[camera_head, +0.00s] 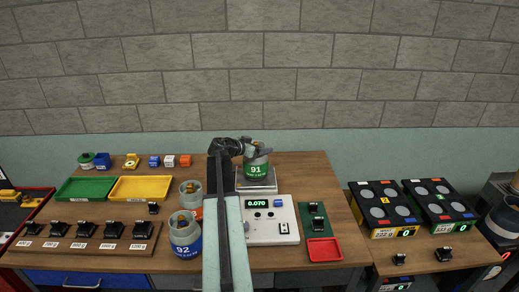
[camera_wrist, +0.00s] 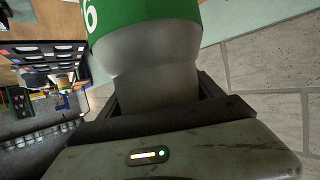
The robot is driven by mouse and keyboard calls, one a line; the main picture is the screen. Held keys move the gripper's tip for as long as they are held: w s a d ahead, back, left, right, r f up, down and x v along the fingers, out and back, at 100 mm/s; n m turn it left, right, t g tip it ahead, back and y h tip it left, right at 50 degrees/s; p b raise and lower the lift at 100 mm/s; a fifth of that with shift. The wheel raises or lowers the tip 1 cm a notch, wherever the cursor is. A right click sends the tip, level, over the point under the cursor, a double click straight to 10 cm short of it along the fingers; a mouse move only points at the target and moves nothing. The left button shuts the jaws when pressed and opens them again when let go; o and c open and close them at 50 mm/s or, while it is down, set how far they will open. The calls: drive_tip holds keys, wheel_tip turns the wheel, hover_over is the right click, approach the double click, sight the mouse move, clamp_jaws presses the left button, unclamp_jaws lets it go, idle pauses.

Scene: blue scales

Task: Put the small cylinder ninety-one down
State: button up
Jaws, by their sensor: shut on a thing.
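The small cylinder ninety-one (camera_head: 256,170) is grey with a green band marked 91. It stands upright over the square metal plate (camera_head: 243,187) of the scale. I cannot tell whether its base touches the plate. My gripper (camera_head: 251,148) is shut on its narrow top. In the wrist view my gripper (camera_wrist: 160,98) holds the grey neck between its fingers, and the green band of cylinder ninety-one (camera_wrist: 135,18) shows beyond. The scale's white console (camera_head: 268,233) has a lit display that seems to read 0.070.
A blue-banded cylinder 92 (camera_head: 185,240) stands left of my arm, with a smaller grey container (camera_head: 190,188) behind it. Green (camera_head: 87,190) and yellow (camera_head: 140,188) trays lie left. A red tray (camera_head: 323,250) is right of the console. Two black multi-pad units (camera_head: 384,207) (camera_head: 438,203) stand on the right table.

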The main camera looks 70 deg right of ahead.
drive_tip(key=o, duration=2.1)
drive_tip(key=shift+f, duration=0.1)
drive_tip(key=shift+r, duration=0.2)
drive_tip(key=p+v, duration=0.4)
drive_tip(key=v, duration=0.8)
drive_tip(key=shift+a+f+p, duration=0.1)
drive_tip(key=shift+p, duration=0.3)
